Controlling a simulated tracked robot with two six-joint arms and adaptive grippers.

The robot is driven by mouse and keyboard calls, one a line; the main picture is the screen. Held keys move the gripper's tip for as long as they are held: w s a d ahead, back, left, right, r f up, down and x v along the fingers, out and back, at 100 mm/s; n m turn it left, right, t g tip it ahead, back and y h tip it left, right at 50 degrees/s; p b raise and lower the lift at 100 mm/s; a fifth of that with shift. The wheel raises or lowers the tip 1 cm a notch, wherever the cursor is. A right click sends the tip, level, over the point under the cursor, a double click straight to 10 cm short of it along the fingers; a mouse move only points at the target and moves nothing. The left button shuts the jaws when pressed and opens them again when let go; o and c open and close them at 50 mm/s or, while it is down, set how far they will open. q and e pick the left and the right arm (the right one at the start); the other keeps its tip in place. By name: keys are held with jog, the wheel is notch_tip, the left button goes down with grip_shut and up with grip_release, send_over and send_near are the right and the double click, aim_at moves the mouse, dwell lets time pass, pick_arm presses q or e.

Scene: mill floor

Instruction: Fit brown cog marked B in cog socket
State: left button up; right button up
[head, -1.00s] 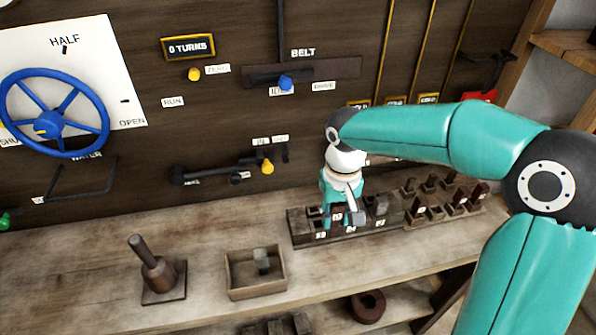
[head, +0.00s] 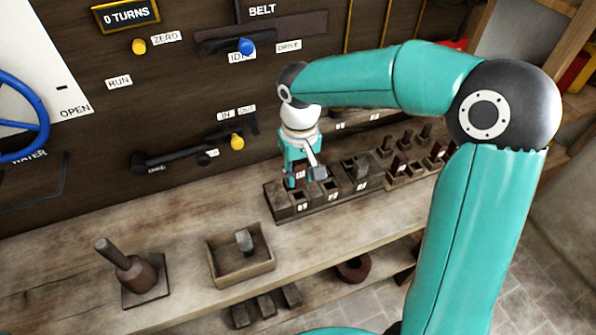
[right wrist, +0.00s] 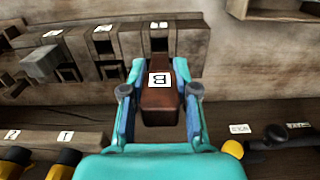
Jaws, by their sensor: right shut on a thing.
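My right gripper (head: 301,178) is shut on the brown cog marked B (right wrist: 160,100). In the right wrist view the cog is a dark brown block between the two fingers, with its white B label facing the camera. In the head view the cog (head: 300,171) is small and partly covered by the fingers, and it appears to be above the left part of a dark wooden rack (head: 318,207). The rack has several square holes with white tags, and a grey block (head: 355,168) stands in it. I cannot tell which place is the cog socket. My left gripper is not in view.
An open wooden box (head: 240,275) with a grey block stands left of the rack. A wooden-handled tool (head: 130,265) stands on a square base further left. More pegs and blocks (head: 405,155) stand to the right. Levers (head: 190,152) stick out from the wall behind.

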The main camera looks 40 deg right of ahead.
aim_at(299, 162)
jog(key=shift+f+b, duration=2.15)
jog(key=shift+f, duration=0.75)
jog(key=o, duration=1)
jog(key=shift+o, duration=0.2)
notch_tip(299, 162, up, 12)
jog(key=shift+f, duration=0.1)
